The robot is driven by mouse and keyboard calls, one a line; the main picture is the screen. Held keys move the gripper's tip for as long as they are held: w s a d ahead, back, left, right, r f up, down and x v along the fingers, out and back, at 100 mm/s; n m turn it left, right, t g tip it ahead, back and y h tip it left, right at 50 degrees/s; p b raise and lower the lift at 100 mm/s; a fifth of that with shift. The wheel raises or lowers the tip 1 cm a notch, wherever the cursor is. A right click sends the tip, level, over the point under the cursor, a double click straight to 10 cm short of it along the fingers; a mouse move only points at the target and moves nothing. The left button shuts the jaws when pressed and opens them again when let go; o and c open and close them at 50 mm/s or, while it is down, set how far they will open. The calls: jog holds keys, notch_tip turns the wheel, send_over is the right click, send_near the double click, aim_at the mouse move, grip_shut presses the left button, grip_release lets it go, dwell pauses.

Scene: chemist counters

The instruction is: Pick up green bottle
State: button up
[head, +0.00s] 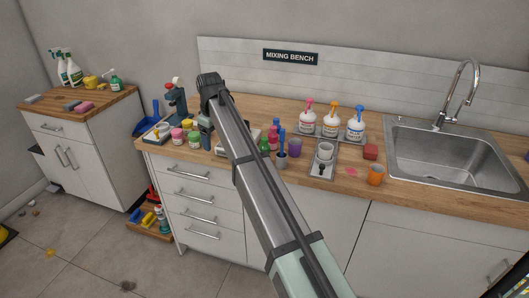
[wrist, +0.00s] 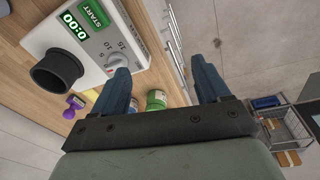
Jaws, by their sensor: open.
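A small green bottle (head: 264,144) stands on the mixing bench just right of my arm in the head view, partly crowded by a pink bottle. A low green-lidded jar (head: 193,137) stands left of my gripper. My gripper (head: 205,126) points down over the left part of the bench, its fingers mostly hidden by my arm. In the wrist view my gripper (wrist: 162,74) is open, with nothing held between its blue fingers. A green container (wrist: 157,98) shows beyond them, partly hidden by the gripper body; I cannot tell which green item it is.
A white timer device (wrist: 70,38) with a dark round opening lies left of the fingers in the wrist view. A teal stand (head: 177,99) is left of my gripper. Pump bottles (head: 331,122) and a sink (head: 455,155) are to the right. The bench's front edge is close.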

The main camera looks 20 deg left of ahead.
notch_tip(320, 180, up, 10)
jog(key=g+h, duration=0.1)
send_over(265, 138)
jog(key=f, duration=0.8)
jog(key=shift+s+f, duration=0.1)
jog(key=shift+s, duration=0.2)
jog(key=shift+w+f, duration=0.15)
jog(key=shift+f, duration=2.7)
jog(key=shift+c, duration=0.4)
jog(key=c, duration=1.1)
